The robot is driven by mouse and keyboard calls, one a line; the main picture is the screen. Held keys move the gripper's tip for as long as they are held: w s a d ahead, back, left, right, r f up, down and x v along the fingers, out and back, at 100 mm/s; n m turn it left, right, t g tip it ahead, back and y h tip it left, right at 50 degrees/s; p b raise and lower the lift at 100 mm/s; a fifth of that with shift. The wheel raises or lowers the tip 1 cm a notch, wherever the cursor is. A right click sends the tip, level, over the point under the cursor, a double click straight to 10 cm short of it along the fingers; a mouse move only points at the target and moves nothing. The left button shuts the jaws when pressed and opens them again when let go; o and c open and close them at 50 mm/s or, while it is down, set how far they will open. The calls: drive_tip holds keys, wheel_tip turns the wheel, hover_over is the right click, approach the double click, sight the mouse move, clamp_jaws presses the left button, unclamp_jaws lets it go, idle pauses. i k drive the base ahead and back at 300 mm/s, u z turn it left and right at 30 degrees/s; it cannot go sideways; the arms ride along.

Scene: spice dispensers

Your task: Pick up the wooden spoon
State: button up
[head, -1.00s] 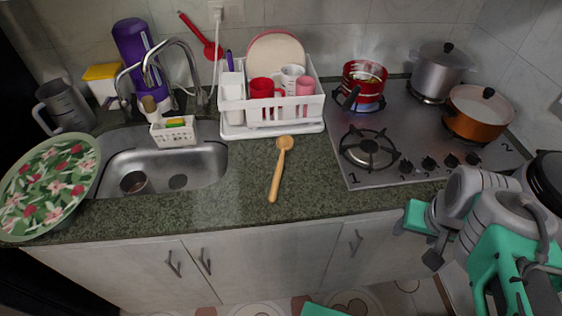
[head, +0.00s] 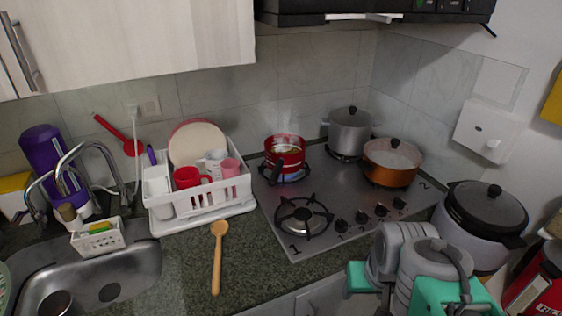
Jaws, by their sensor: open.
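The wooden spoon (head: 217,262) lies flat on the green-grey stone counter, in front of the dish rack and between sink and stove. Its round bowl points to the back and its handle points to the front edge. My gripper (head: 360,278), grey and teal, is at the lower right, in front of the stove. It is open and clear of the spoon, well to its right. Part of it is hidden by my arm or cut off by the frame.
A white dish rack (head: 208,203) with cups and a plate stands behind the spoon. The sink (head: 130,268) is at left. The stove (head: 262,190) holds a red pot (head: 285,158), a steel pot (head: 350,134) and an orange pan (head: 390,172). A large cooker (head: 482,225) stands right.

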sight(219, 228)
drive_tip(key=u, duration=1.8)
drive_tip(key=k, duration=0.25)
drive_tip(key=u, duration=2.35)
drive_tip(key=k, duration=0.2)
drive_tip(key=z, duration=0.55)
